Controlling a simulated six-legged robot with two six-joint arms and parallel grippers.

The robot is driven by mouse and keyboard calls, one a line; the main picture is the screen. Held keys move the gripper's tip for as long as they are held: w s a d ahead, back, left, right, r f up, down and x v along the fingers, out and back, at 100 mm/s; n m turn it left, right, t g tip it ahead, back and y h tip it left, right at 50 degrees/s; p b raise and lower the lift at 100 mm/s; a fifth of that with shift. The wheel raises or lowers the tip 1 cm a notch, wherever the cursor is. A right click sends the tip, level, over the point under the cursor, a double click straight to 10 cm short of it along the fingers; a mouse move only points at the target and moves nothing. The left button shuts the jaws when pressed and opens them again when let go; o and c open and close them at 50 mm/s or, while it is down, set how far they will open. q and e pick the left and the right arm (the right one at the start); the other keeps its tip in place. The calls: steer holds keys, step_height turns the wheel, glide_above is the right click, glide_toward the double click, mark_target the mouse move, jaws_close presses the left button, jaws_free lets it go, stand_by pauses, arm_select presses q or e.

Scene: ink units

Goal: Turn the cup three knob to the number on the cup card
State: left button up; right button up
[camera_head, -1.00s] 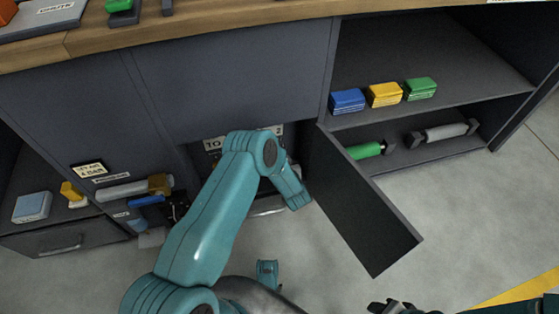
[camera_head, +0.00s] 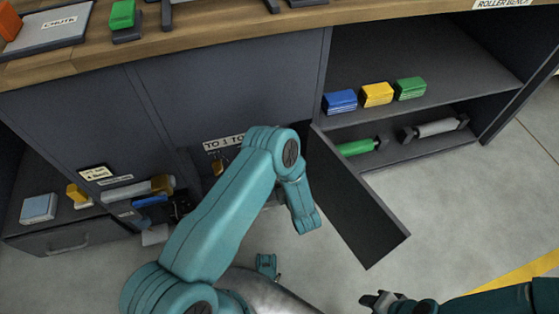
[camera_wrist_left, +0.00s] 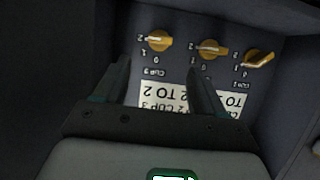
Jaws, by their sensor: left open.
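In the left wrist view, upside down, the cup three knob (camera_wrist_left: 158,40) is yellow on a dark panel, its bar lying about level beside the 2 mark. The CUP 3 label is just below it. The cup card (camera_wrist_left: 160,97) is white; its visible text reads CUP 3 and TO 2, partly covered by my gripper. My left gripper (camera_wrist_left: 158,70) is open, its fingers apart either side of the CUP 3 label, nothing between them. In the head view my left forearm hides it. My right gripper (camera_head: 378,301) is at the bottom edge, too small to judge.
Two more yellow knobs, the middle one (camera_wrist_left: 213,48) and a tilted one (camera_wrist_left: 260,59), sit beside the cup three knob. An open cabinet door (camera_head: 355,200) stands right of my left arm. Blue, yellow and green boxes (camera_head: 377,94) are on the right shelf.

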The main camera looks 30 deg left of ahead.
arm_select(q)
steer(key=p+v, duration=0.1)
steer(key=v, duration=0.4)
stand_by(0.4)
steer(key=w+a+r+h, duration=0.1)
steer(key=a+r+h, duration=0.1)
steer(key=a+r, duration=0.25)
steer(key=s+d+m+g+h+p, duration=0.1)
steer(key=s+d+m+g+h, duration=0.9)
steer(key=s+d, duration=0.8)
step_height(320, 180, up, 27)
steer(key=s+a+n+t+h+p, duration=0.1)
steer(key=s+n+h+p, duration=0.1)
steer(key=p, duration=2.6)
steer(key=shift+s+a+t, duration=0.15)
steer(key=shift+s+t, duration=0.1)
steer(key=shift+t, duration=0.15)
